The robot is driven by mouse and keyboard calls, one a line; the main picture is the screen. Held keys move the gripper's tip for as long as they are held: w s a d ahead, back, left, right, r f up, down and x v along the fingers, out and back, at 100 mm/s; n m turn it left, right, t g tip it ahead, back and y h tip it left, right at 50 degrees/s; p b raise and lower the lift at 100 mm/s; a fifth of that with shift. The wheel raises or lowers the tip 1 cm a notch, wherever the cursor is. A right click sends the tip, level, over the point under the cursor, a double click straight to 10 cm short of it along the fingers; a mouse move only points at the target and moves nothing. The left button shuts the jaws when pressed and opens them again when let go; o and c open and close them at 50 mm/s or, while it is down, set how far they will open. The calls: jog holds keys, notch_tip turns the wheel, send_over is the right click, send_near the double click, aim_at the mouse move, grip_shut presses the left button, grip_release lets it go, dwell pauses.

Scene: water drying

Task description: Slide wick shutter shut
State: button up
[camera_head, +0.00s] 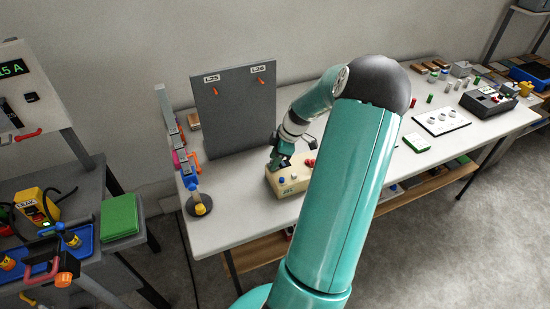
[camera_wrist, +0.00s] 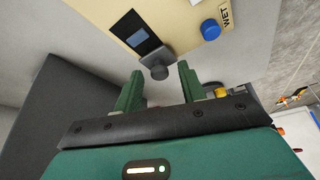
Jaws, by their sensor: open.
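A cream box (camera_head: 292,184) stands on the white table, with my gripper (camera_head: 277,163) over its back left part. In the wrist view the box (camera_wrist: 178,15) shows a dark opening (camera_wrist: 128,24) with a small blue-grey patch. A dark grey knob (camera_wrist: 159,72), apparently the wick shutter's handle, sits beside the opening. My gripper (camera_wrist: 160,68) is open, with one green finger on each side of the knob near its tips. I cannot tell whether either finger touches it. A blue button (camera_wrist: 210,29) and a "WET" label (camera_wrist: 229,14) are on the box.
A dark upright panel (camera_head: 235,110) with orange hooks stands behind the box. A stand with a round base (camera_head: 197,206) is to its left. A white board with knobs (camera_head: 441,120) and a dark device (camera_head: 488,101) lie farther right.

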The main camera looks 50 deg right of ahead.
grip_shut()
jog(key=shift+s+d, duration=0.55)
jog(key=shift+d, duration=0.35)
jog(key=shift+s+d, duration=0.5)
jog(key=shift+d, duration=0.4)
grip_release()
jog(key=v, duration=1.4)
jog(key=shift+f, duration=0.1)
